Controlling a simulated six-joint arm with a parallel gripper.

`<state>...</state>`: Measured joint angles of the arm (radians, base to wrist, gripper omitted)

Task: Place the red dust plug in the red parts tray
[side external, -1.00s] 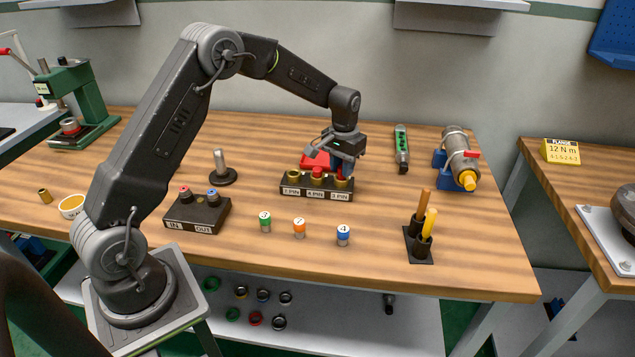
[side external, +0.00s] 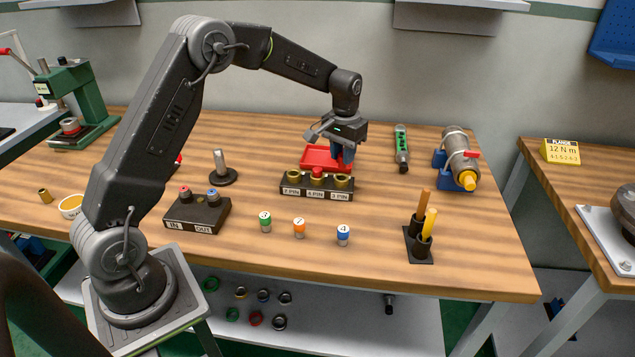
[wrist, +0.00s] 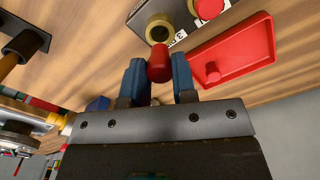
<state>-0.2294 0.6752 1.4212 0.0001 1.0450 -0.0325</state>
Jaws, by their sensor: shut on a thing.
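My gripper (side external: 343,157) is above the back right of the connector block in the side view. Its blue fingers (wrist: 159,78) are shut on a red dust plug (wrist: 159,63) in the wrist view. The plug hangs clear of the block; in the side view the fingers hide it. The red parts tray (side external: 312,153) lies behind the block, and the wrist view shows it (wrist: 240,55) beside the held plug. A small red plug-like piece (wrist: 212,73) is in the tray. The black connector block (side external: 317,188) has another red plug (side external: 317,173) in its middle socket; the outer brass sockets look open.
Green, orange and blue numbered caps (side external: 299,229) stand in front of the block. A post (side external: 220,167) and an IN/OUT box (side external: 197,211) are at left. A green-faced tool (side external: 401,147), a pipe in a vise (side external: 459,155) and a yellow-stick holder (side external: 420,240) are at right.

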